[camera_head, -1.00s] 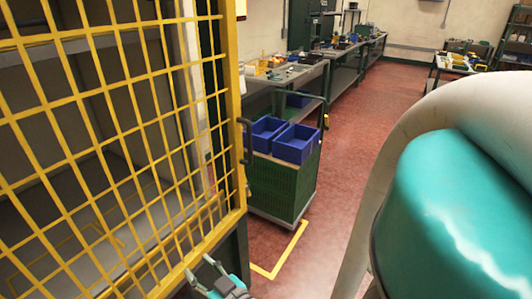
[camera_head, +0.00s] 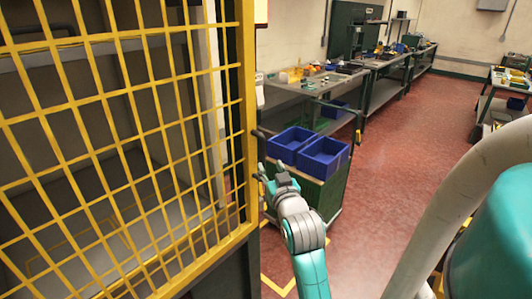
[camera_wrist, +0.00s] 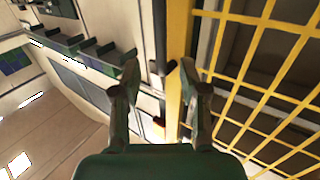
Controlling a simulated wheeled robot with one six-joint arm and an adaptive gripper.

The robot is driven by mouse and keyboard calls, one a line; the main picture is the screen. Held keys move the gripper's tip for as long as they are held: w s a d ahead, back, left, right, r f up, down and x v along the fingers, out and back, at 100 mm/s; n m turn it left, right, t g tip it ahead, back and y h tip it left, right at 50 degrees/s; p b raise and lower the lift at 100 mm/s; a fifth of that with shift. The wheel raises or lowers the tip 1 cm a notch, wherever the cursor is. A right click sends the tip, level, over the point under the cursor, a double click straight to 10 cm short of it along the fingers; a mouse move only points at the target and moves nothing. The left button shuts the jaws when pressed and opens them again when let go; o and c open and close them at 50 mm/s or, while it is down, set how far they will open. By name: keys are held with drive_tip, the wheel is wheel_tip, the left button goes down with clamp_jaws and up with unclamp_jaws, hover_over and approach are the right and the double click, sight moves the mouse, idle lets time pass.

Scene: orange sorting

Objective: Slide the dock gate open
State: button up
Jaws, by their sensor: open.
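The dock gate is a yellow mesh panel (camera_head: 120,38) with a thick yellow edge post (camera_head: 248,110), filling the left of the head view. I cannot tell whether a finger touches the handle.
Just beyond the gripper stands a green cart (camera_head: 325,190) with two blue bins (camera_head: 323,158). Workbenches (camera_head: 310,92) with small items run along the wall behind. Red floor (camera_head: 400,135) is open to the right. A yellow floor line (camera_head: 280,287) lies below the gate.

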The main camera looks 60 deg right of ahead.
sight(263, 154)
drive_tip(key=x, duration=0.9)
drive_tip(key=shift+w, duration=0.15)
clamp_jaws()
